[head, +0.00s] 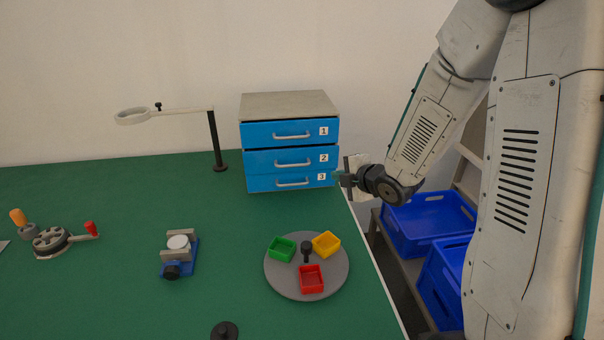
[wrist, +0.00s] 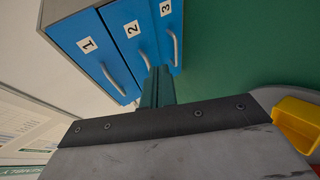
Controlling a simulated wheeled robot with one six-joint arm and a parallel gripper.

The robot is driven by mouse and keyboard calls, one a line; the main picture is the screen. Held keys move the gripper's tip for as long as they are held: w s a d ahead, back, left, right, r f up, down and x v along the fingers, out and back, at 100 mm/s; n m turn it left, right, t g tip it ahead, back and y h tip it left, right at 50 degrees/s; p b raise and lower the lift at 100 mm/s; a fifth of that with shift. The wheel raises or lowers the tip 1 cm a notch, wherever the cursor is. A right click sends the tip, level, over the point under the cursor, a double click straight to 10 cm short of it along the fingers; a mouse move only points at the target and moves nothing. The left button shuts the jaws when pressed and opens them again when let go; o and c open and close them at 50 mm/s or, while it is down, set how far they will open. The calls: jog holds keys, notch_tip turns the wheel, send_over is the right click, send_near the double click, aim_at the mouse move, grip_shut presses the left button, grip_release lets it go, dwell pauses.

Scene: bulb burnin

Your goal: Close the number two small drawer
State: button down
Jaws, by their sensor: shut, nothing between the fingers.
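The small drawer cabinet (head: 290,103) stands at the back of the green table, with three blue drawers numbered from the top. The number two drawer (head: 262,161) is the middle one, with a grey bar handle; it also shows in the wrist view (wrist: 125,38). My gripper (head: 341,177) is shut and empty near the cabinet's lower right front corner. In the wrist view its fingers (wrist: 157,85) overlap the lower ends of drawers two and three; contact cannot be told.
A round grey turntable (head: 283,285) with green, yellow and red trays sits in front of the cabinet. A ring lamp stand (head: 214,140) stands left of it. Blue crates (head: 425,222) sit on a shelf to the right. The table between cabinet and turntable is clear.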

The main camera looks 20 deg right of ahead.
notch_tip(320, 180, down, 4)
jog(key=a+n+t+y, duration=0.1)
jog(key=a+n+y, duration=0.1)
jog(key=n+y, duration=0.1)
jog(key=n+t+y, duration=0.3)
jog(key=n+y, duration=0.1)
jog(key=y, duration=0.1)
send_near(292, 166)
jog(key=w+a, duration=0.3)
jog(key=a, duration=0.1)
jog(key=shift+w+d+r, duration=0.15)
jog(key=shift+w+r, duration=0.05)
jog(key=shift+w, duration=0.25)
jog(key=shift+w+d+r, duration=0.15)
jog(key=shift+w, duration=0.3)
jog(key=shift+w, duration=0.1)
jog(key=shift+w+d+r, duration=0.1)
jog(key=shift+w+d, duration=0.05)
jog(key=shift+w, duration=0.45)
jog(key=shift+w+d+r, duration=0.1)
jog(key=shift+w+d, duration=0.1)
jog(key=shift+w, duration=0.4)
